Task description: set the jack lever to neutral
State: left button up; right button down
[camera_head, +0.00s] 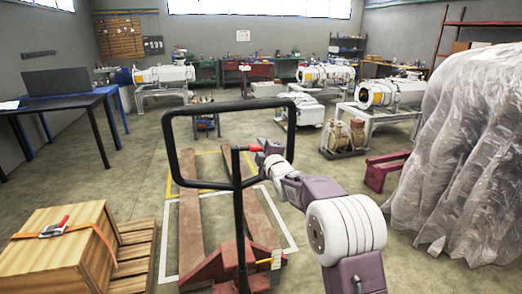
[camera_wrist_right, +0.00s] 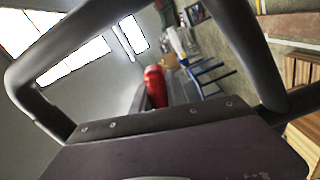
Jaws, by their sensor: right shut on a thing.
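The pallet jack's black loop handle (camera_head: 172,140) stands upright in the middle of the head view, on its red base (camera_head: 228,268). The small red jack lever (camera_head: 250,149) sticks out to the right from the top of the handle's shaft. My right gripper (camera_head: 262,152) reaches inside the loop from the right and is shut on the lever. In the right wrist view the red lever (camera_wrist_right: 155,85) stands out past the edge of my gripper, and the black loop (camera_wrist_right: 60,48) frames it. The fingertips are hard to make out there. My left gripper is not in view.
A wooden crate (camera_head: 62,247) with an orange strap sits on a pallet at the lower left. A plastic-wrapped load (camera_head: 465,150) stands at the right. A black table (camera_head: 60,101) is at the left. Pumps on stands (camera_head: 390,92) are behind. Floor around the jack is fairly clear.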

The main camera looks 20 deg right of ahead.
notch_tip(320, 180, up, 2)
jog(key=n+b, duration=0.1)
jog(key=n, duration=0.1)
jog(key=shift+n, duration=0.4)
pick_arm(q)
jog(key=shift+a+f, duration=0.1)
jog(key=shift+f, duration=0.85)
pick_arm(e)
jog(key=c, duration=1.3)
grip_release()
pick_arm(q)
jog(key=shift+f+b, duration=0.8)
jog(key=shift+b, duration=0.05)
pick_arm(e)
jog(key=s, duration=0.9)
jog(key=shift+d, duration=0.1)
